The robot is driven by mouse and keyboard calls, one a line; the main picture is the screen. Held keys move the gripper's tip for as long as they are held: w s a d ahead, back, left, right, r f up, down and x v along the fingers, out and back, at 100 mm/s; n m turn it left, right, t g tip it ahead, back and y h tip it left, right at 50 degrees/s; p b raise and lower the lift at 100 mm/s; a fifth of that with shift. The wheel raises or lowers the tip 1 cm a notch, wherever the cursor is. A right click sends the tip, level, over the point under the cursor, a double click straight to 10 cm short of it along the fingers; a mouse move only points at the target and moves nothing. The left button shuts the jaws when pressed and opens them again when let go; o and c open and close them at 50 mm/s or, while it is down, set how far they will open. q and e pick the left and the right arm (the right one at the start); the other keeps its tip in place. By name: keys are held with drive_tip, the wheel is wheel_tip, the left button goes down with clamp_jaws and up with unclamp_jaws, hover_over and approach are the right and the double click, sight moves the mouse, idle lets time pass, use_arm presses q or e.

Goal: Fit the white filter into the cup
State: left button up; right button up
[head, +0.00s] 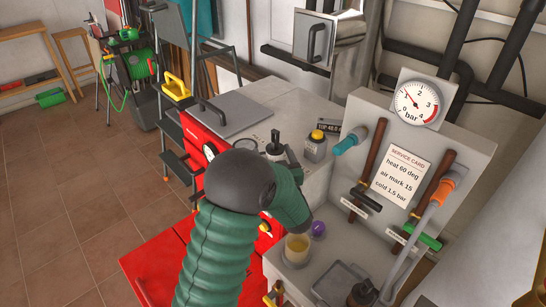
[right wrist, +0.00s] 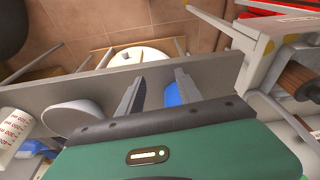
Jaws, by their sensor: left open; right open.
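A small cup with a yellowish inside (head: 297,247) stands upright on the pale grey ledge in the head view. My left arm reaches in over the red cabinet, and my left gripper (head: 301,219) is just above and behind the cup; its fingertips are hard to make out. In the right wrist view my right gripper (right wrist: 158,92) is open, with two grey fingers apart and nothing held between them. A white cylinder with red print (right wrist: 17,132) lies at the left edge there, partly cut off; I cannot tell whether it is the white filter.
A purple knob (head: 318,229) is beside the cup. A grey tray (head: 342,284) and a dark-topped item (head: 362,293) are at the front right. A pressure gauge (head: 417,104) and hammer-like tools hang on the upright panel.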

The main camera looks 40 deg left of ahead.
sight(276, 149)
use_arm(q)
drive_tip(key=shift+d+r, duration=0.3)
drive_tip(key=shift+d, duration=0.4)
drive_tip(key=c, duration=0.4)
drive_tip(key=shift+d, duration=0.1)
drive_tip(key=shift+c, duration=2.2)
drive_tip(key=shift+s+a+f, duration=0.1)
drive_tip(key=shift+a+f, duration=0.1)
drive_tip(key=shift+a, duration=0.25)
drive_tip(key=c, duration=0.7)
drive_tip(key=shift+c, duration=0.3)
use_arm(e)
drive_tip(key=shift+s+d+f, duration=0.1)
drive_tip(key=shift+d, duration=0.3)
use_arm(q)
drive_tip(key=shift+d, duration=0.1)
wheel_tip(276, 149, up, 3)
drive_tip(key=shift+r+p, duration=0.15)
drive_tip(key=shift+p, duration=0.35)
drive_tip(key=s+a+r+v, duration=0.1)
drive_tip(key=r+v, duration=0.1)
drive_tip(key=v, duration=1.3)
drive_tip(key=shift+s+d+p, duration=0.25)
drive_tip(key=shift+s+p, duration=0.2)
drive_tip(key=shift+s, duration=0.05)
use_arm(e)
drive_tip(key=shift+w+v, duration=0.2)
drive_tip(key=shift+v, duration=0.75)
